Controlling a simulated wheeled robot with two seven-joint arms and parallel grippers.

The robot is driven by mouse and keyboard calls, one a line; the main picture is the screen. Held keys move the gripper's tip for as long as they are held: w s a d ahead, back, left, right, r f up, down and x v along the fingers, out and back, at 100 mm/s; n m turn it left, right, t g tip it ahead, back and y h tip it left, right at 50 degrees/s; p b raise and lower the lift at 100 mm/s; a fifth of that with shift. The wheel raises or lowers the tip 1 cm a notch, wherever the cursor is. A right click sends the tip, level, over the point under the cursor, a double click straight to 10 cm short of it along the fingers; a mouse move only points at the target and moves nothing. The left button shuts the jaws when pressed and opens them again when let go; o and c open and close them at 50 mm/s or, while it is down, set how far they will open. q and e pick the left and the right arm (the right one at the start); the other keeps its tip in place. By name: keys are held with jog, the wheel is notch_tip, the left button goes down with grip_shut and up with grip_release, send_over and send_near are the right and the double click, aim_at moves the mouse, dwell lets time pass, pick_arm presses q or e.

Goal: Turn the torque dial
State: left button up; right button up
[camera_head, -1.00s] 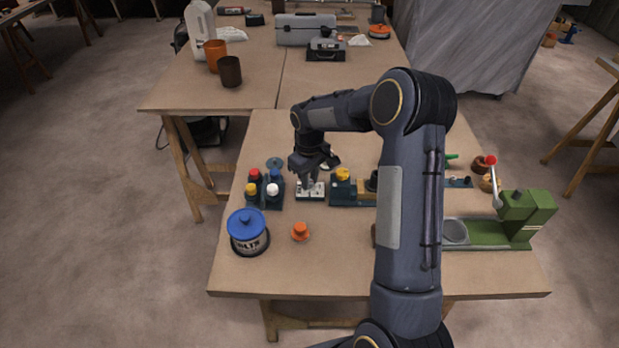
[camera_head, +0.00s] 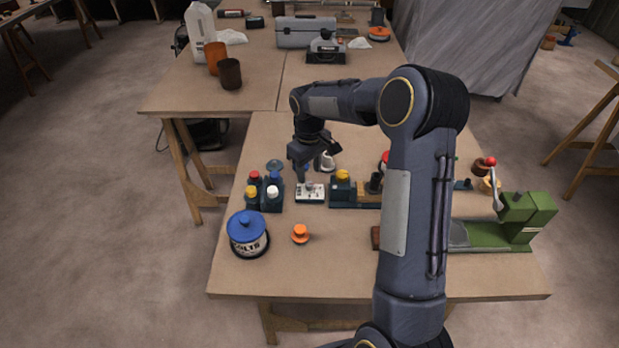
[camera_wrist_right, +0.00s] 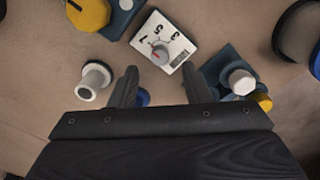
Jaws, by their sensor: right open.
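The torque dial is a grey knob with a red mark (camera_wrist_right: 160,54) on a white numbered plate (camera_wrist_right: 163,42), seen in the right wrist view. In the head view the plate (camera_head: 311,192) lies on the near workbench, between the bottle rack and a dark block with a yellow knob. My right gripper (camera_wrist_right: 158,85) is open and empty in the wrist view, with its two fingers apart and the dial beyond the tips, not between them. In the head view the right gripper (camera_head: 302,176) hangs just above and left of the plate. My left gripper is out of view.
A rack of colored-cap bottles (camera_head: 265,192) stands close left of the dial. A block with a yellow knob (camera_head: 343,176) is close right. Bare bench lies in front.

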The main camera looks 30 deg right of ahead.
aim_at(310, 184)
jog(key=shift+r, duration=1.7)
